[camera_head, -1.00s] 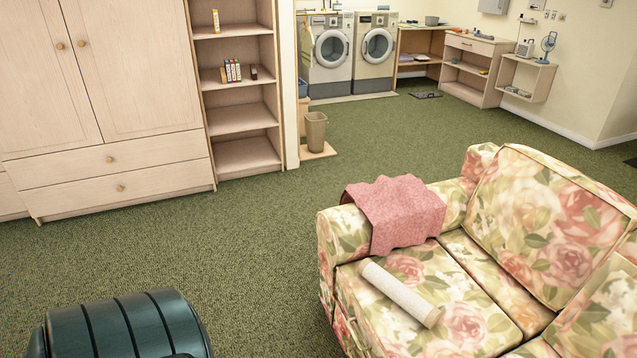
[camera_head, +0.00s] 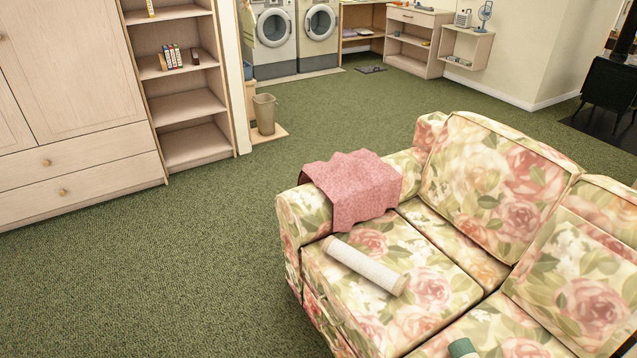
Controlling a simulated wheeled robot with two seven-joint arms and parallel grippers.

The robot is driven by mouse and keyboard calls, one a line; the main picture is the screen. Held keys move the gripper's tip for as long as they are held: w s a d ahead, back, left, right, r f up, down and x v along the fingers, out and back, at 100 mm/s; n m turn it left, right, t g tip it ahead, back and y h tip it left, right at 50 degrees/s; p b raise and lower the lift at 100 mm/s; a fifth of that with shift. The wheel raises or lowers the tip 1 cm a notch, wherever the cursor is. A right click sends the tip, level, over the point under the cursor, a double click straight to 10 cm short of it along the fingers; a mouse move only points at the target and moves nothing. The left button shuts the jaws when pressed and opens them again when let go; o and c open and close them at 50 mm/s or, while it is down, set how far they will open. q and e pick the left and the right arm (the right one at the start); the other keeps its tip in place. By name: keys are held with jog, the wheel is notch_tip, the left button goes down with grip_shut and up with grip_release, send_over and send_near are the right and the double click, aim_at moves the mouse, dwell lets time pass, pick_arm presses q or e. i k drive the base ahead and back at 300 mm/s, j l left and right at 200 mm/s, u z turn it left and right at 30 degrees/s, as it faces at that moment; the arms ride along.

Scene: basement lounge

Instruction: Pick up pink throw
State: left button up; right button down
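The pink throw (camera_head: 352,188) lies draped over the left arm of the floral sofa (camera_head: 500,190). One edge of it hangs down toward the seat cushion. Neither of my grippers shows in the head view, so nothing is seen touching the throw.
A pale cylindrical roll (camera_head: 364,265) lies on the seat just in front of the throw. A dark green and white object (camera_head: 462,348) shows at the bottom edge. Green carpet (camera_head: 190,270) is clear left of the sofa. A wardrobe (camera_head: 70,110), shelf (camera_head: 183,85) and bin (camera_head: 264,114) stand behind.

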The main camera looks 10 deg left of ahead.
aim_at(360, 186)
jog(key=i+j+z, duration=0.55)
jog(key=j, duration=0.2)
jog(key=i+j+z, duration=0.3)
jog(key=j, duration=0.15)
jog(key=j+z, duration=0.35)
jog(key=j, duration=0.25)
jog(key=j+z, duration=0.3)
jog(key=j, duration=0.25)
jog(key=k, duration=0.05)
